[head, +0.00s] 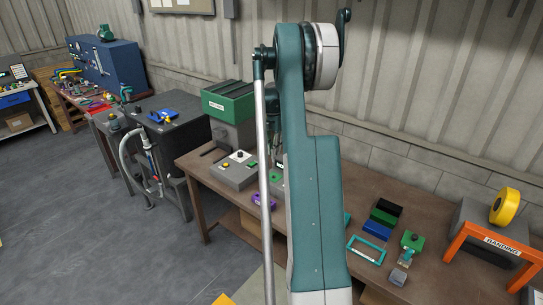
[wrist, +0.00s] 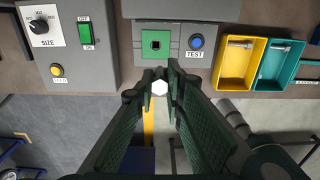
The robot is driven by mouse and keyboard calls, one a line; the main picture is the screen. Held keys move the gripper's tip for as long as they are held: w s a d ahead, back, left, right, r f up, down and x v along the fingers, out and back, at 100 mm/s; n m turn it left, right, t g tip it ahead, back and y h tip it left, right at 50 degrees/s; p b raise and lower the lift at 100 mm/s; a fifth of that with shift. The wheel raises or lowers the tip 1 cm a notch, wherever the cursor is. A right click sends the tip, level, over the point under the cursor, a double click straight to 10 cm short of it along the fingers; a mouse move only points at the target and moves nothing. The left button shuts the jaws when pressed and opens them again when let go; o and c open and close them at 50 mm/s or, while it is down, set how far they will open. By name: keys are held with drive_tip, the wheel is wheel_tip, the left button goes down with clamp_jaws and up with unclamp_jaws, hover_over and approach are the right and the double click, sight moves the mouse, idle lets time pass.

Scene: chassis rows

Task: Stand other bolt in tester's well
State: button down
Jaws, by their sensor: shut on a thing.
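My gripper (wrist: 162,76) is shut on a bolt (wrist: 160,87), whose pale hexagonal head shows between the fingertips in the wrist view. The bolt's shank is hidden below the head. The tester (wrist: 202,58) is a grey box with a green square plate and a blue TEST button. Its dark square well (wrist: 155,43) lies just above the fingertips in the picture and looks empty. The held bolt appears apart from the well, near the tester's front edge.
A yellow tray (wrist: 259,73) and a teal tray (wrist: 296,71) right of the tester each hold a bolt-like piece. A grey SIZE control box (wrist: 77,73) stands to the left. In the head view, an orange banding stand (head: 459,228) stands at the bench's right.

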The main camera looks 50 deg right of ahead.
drive_tip(key=shift+w+d+f, duration=0.1)
drive_tip(key=shift+w+d, duration=0.2)
drive_tip(key=shift+d, duration=0.25)
drive_tip(key=shift+w+d+f, duration=0.1)
drive_tip(key=shift+w+d, duration=0.15)
drive_tip(key=shift+d, duration=0.25)
drive_tip(key=shift+f, duration=0.2)
wheel_tip(320, 180, down, 10)
drive_tip(key=b, duration=0.4)
idle(0.3)
drive_tip(key=shift+f+b, duration=1.9)
drive_tip(key=shift+f, duration=0.25)
idle(2.0)
drive_tip(key=c, duration=2.3)
unclamp_jaws()
wheel_tip(320, 180, up, 12)
